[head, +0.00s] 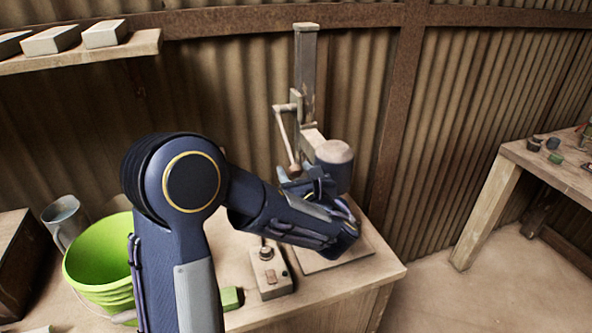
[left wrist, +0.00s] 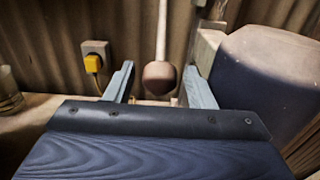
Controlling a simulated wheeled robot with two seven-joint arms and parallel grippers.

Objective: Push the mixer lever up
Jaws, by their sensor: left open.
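The mixer (head: 305,75) stands at the back of the workbench, with an upright post and a rounded dark-blue motor (head: 333,172) with a pale top. Its lever (head: 283,136) is a thin pale rod slanting down to a brown ball knob (head: 295,170). My left gripper (head: 298,184) is open, close by the knob and beside the motor. In the left wrist view the lever (left wrist: 161,32) hangs down and its knob (left wrist: 159,75) lies between the two open fingers (left wrist: 158,84), with gaps showing on both sides. My right gripper is not in view.
A green bucket (head: 100,258) and a metal mug (head: 66,218) stand at the left. A control box (head: 270,272) and a green block (head: 231,298) lie on the bench below my arm. A wall socket with a yellow plug (left wrist: 93,63) is left of the fingers. The corrugated wall is close behind.

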